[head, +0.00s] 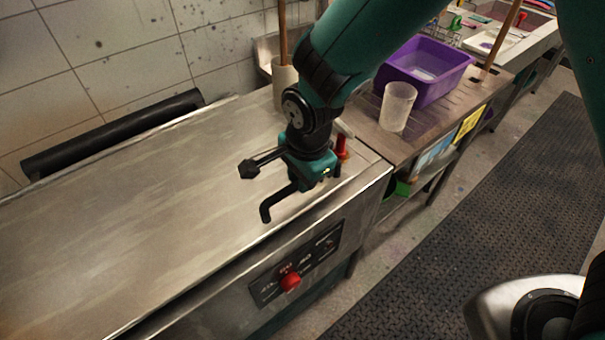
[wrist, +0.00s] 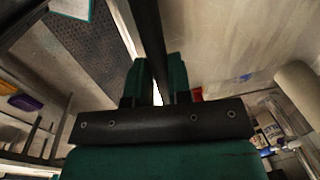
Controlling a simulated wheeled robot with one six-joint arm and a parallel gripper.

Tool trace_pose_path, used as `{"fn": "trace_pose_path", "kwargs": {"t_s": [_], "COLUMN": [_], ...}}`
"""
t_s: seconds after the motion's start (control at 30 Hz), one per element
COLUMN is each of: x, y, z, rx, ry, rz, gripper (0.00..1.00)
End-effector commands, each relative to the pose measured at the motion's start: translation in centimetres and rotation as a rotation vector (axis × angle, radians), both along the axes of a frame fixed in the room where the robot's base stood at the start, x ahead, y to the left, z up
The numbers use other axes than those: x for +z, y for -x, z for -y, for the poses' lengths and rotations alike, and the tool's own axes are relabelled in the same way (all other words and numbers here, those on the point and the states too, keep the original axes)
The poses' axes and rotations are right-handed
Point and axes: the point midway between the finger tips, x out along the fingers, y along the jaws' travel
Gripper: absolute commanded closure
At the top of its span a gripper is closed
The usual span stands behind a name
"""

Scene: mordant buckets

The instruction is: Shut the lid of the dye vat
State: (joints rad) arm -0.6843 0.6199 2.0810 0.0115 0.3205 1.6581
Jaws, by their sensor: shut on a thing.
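The dye vat is the long steel unit, with a control panel (head: 295,264) and red knob on its front. Its broad steel lid (head: 150,210) lies flat over the top in the head view. I cannot tell whether any gap is left under its front edge. My gripper (head: 305,180) is over the lid's right front part, shut on the black lid handle (head: 267,208). In the wrist view the dark handle bar (wrist: 147,35) runs between the two teal fingers of my gripper (wrist: 158,85). The gripper hides part of the handle.
A black roll-like bar (head: 110,132) lies along the back wall. Right of the vat, a bench holds a purple tub (head: 425,72) and a translucent beaker (head: 397,106). A red item (head: 341,147) stands beside my gripper. The dark floor mat (head: 480,200) is clear.

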Motion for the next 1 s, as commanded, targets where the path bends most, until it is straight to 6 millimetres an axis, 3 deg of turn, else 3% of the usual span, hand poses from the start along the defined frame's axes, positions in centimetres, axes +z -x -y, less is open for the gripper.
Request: {"fn": "trace_pose_path", "kwargs": {"t_s": [0.03,0.2,0.5,0.53,0.6,1.0], "x": [-1.3,-3.8,-3.9,-3.9,-3.9,-3.0], "y": [0.2,0.6,0.8,0.8,0.8,0.6], "z": [0.1,0.4,0.5,0.5,0.5,0.4], "rx": [0.0,0.0,0.0,0.0,0.0,0.0], "ry": [0.003,0.003,0.007,0.008,0.007,0.002], "rz": [-0.004,-0.005,-0.011,-0.012,-0.011,-0.003], "gripper": [1.0,1.0,1.0,0.74,0.58,0.56]}}
